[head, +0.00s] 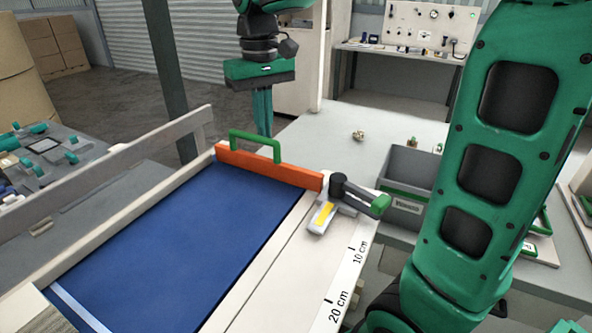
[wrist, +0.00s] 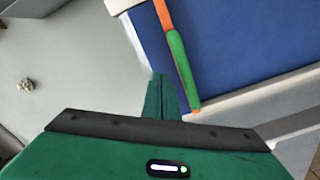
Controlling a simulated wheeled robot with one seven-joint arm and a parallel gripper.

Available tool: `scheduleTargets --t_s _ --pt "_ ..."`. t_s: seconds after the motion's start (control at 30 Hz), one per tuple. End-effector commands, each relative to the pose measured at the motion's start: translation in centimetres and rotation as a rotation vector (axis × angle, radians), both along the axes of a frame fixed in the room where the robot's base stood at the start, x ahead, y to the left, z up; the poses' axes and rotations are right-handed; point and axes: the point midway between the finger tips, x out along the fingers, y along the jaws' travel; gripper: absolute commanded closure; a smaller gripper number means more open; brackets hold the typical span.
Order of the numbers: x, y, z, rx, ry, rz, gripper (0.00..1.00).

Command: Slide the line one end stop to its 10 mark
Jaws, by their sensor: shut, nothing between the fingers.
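The end stop is an orange bar (head: 245,167) across the far end of a blue belt (head: 170,240), with a green loop handle (head: 278,148) on top. A dark clamp with a green lever (head: 380,205) and a yellow pointer (head: 325,214) sits at its right end on the white rail. The rail's 10 cm mark (head: 359,252) is nearer to me than the pointer. My gripper (head: 263,130) points down, shut and empty, just beyond the handle. In the wrist view, the handle (wrist: 183,65) is right of the fingertips (wrist: 158,80), apparently apart.
The 20 cm mark (head: 336,308) is further toward me on the rail. A raised side wall (head: 120,160) runs along the belt's left. Right of the rail, a grey bin (head: 408,170) stands on a grey table (head: 330,140) with some small items.

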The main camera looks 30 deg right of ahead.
Motion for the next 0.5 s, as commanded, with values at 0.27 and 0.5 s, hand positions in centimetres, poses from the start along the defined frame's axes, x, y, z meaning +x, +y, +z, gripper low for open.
scheduleTargets --t_s 0.27,0.5 --pt "-0.11 0.17 0.01 0.000 0.000 0.000 1.00" --pt "-0.34 0.54 0.02 0.000 0.000 0.001 1.00"
